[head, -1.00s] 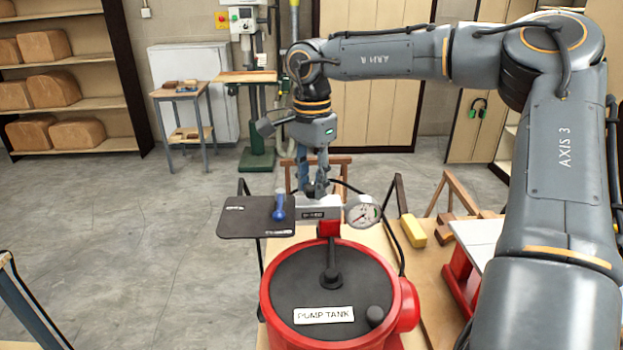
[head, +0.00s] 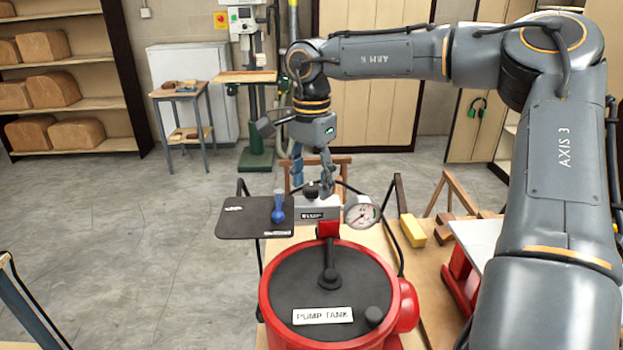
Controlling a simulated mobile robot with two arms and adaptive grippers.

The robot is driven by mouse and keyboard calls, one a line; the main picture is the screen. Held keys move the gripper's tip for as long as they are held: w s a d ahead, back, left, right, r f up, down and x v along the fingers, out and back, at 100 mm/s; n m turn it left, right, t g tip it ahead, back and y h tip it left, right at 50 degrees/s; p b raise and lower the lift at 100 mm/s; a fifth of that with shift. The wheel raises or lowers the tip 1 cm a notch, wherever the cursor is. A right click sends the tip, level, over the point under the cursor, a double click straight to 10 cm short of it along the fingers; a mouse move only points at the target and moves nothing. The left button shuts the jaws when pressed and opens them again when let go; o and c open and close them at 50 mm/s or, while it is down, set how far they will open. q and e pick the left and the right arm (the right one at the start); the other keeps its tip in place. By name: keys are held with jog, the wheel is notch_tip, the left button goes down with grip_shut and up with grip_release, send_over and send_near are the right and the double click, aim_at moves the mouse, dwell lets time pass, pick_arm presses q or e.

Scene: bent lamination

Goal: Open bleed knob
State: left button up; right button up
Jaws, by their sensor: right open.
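The grey valve block (head: 318,209) stands behind the red pump tank, with a small dark label on its front. A black knob (head: 312,190) sits on top of the block; I take it to be the bleed knob. My right gripper (head: 312,184) points down over the block. Its fingers are spread, one on each side of the knob. I cannot tell whether either finger touches the knob. My left gripper is not in view.
A round pressure gauge (head: 361,212) is at the block's right end. A dark flat plate (head: 240,219) lies to the left. The red pump tank (head: 268,305) is in front. A yellow block (head: 412,230) lies on the bench at right, and a black hose runs nearby.

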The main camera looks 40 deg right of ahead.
aim_at(312, 186)
notch_tip(312, 186, up, 12)
dwell(0.5)
dwell(0.4)
